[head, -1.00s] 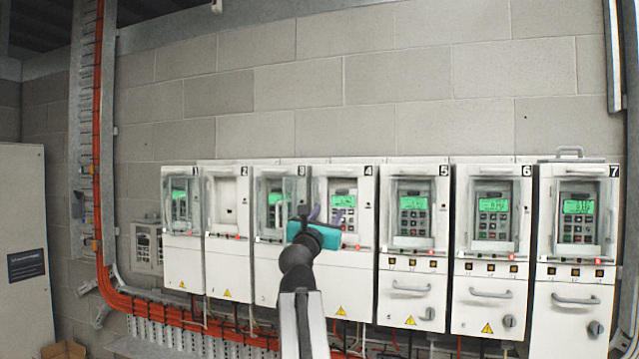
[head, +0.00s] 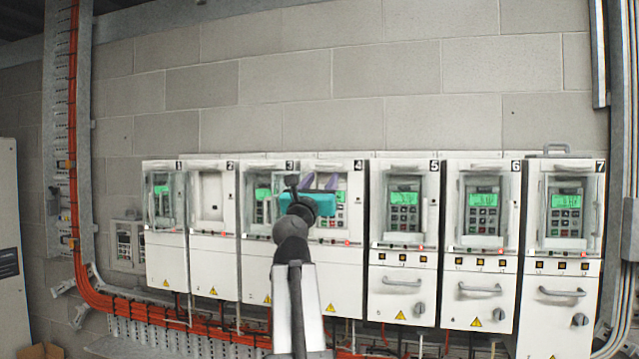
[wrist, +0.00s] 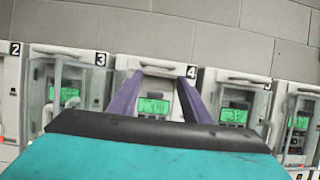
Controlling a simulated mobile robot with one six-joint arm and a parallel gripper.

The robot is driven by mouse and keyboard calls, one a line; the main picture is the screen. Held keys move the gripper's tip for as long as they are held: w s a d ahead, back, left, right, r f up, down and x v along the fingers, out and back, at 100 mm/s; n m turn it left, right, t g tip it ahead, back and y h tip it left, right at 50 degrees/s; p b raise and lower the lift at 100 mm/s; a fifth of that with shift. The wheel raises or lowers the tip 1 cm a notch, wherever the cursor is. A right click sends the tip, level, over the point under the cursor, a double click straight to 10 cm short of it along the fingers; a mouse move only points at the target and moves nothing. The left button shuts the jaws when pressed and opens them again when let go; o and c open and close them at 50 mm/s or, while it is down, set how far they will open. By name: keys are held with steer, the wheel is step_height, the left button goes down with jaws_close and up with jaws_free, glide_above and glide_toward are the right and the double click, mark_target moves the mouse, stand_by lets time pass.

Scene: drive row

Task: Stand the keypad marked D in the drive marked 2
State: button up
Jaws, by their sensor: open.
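The drive marked 2 (head: 213,255) is the second white cabinet from the left. Its keypad recess (head: 210,200) is pale, with no green screen in it. My gripper (head: 318,182) is raised in front of the drives marked 3 and 4, to the right of drive 2. Its purple fingers (wrist: 160,85) are apart, with nothing between them. In the wrist view, drive 4's keypad (wrist: 154,106) shows beyond the fingers, some way off. Other keypads with green screens sit in the drives marked 1, 3, 5, 6 and 7. I cannot read a letter D on any of them.
The drives stand in a row against a block wall (head: 390,60). Clear covers show on some of them, as on drive 3 (wrist: 75,85). Handles stick out from the lower fronts of drives 5 to 7 (head: 561,291). Orange cables (head: 75,200) run at the left and below.

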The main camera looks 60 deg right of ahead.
steer(key=w+d+f+b, duration=0.2)
steer(key=d+f+b, duration=0.1)
steer(key=d+b, duration=0.4)
steer(key=shift+w+d+f+b, duration=0.35)
steer(key=shift+w+d+f, duration=0.05)
steer(key=shift+d, duration=0.5)
stand_by(0.5)
stand_by(0.3)
steer(key=c, duration=0.9)
steer(key=shift+o, duration=0.2)
steer(key=shift+r+p, duration=0.3)
steer(key=shift+p, duration=0.05)
steer(key=shift+c, duration=0.5)
steer(key=shift+r+p, duration=0.3)
steer(key=shift+r, duration=0.05)
steer(key=shift+r+p, duration=0.8)
steer(key=shift+p, duration=0.2)
